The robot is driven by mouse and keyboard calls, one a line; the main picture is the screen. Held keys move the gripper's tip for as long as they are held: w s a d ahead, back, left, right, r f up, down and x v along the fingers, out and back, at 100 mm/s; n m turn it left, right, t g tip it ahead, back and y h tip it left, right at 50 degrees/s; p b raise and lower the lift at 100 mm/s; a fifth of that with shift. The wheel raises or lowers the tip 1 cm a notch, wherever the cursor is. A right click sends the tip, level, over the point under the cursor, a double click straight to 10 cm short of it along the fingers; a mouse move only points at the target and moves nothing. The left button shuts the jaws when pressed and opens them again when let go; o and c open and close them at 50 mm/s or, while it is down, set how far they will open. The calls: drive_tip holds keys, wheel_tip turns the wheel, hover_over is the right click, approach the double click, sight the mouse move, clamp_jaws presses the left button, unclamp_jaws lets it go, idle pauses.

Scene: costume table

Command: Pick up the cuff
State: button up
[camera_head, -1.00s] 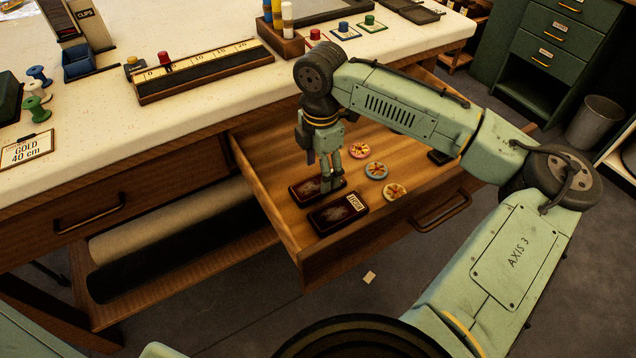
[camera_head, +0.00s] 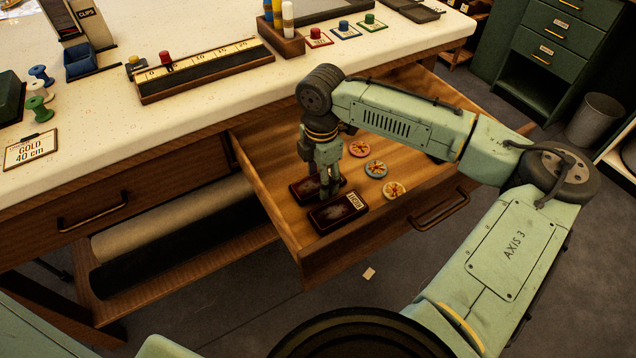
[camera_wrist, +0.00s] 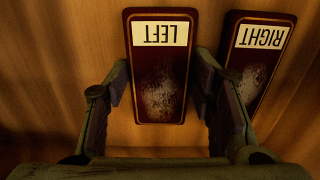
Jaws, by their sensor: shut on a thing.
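Two flat dark red cuffs with gold edging lie in the open drawer. In the wrist view, the cuff labelled LEFT (camera_wrist: 160,75) is between the fingers of my gripper (camera_wrist: 161,92), which is shut on its long sides. In the head view my gripper (camera_head: 329,191) points down over this cuff (camera_head: 303,190) and hides its label end. The cuff appears at drawer-floor level; I see no clear gap beneath it. The cuff labelled RIGHT (camera_wrist: 256,55) lies close beside it, near the right finger, and shows nearer the front in the head view (camera_head: 335,214).
The open wooden drawer (camera_head: 285,150) also holds several round patterned discs (camera_head: 376,169) right of the gripper. The drawer walls stand around the cuffs. The white tabletop (camera_head: 210,110) overhangs behind, with a ruler block (camera_head: 205,70) and spools. A small pale scrap (camera_head: 369,273) lies on the floor.

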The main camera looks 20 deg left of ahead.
drive_tip(key=c, duration=0.3)
drive_tip(key=shift+r, duration=0.1)
